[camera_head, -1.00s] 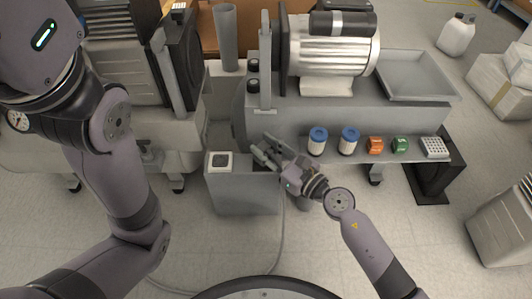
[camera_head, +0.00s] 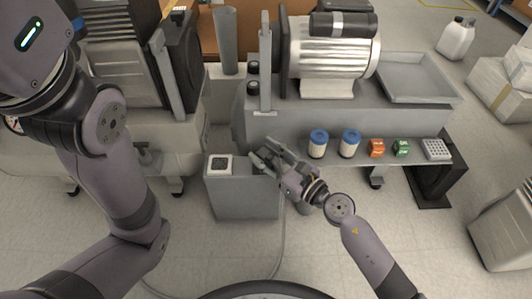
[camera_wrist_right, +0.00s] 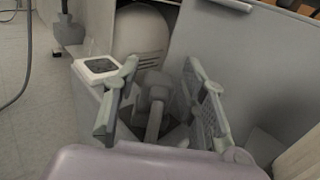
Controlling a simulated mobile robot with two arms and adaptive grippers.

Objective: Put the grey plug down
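My right gripper (camera_head: 264,152) is above the right part of the top of a grey box (camera_head: 243,198). In the right wrist view its two fingers (camera_wrist_right: 160,98) stand wide apart. A grey plug (camera_wrist_right: 156,92) shows between them, with a visible gap on each side. The plug appears to rest at the box top; its lower end is partly hidden. In the head view the fingers mostly hide the plug. My left gripper is outside the frames; only my left arm shows.
A white-framed switch (camera_head: 220,164) sits on the box, left of my right gripper. Blue-capped filters (camera_head: 318,144), an orange part (camera_head: 376,147), a green part (camera_head: 401,147) and a grey rack (camera_head: 436,148) line the shelf at right. A compressor motor (camera_head: 333,50) stands behind.

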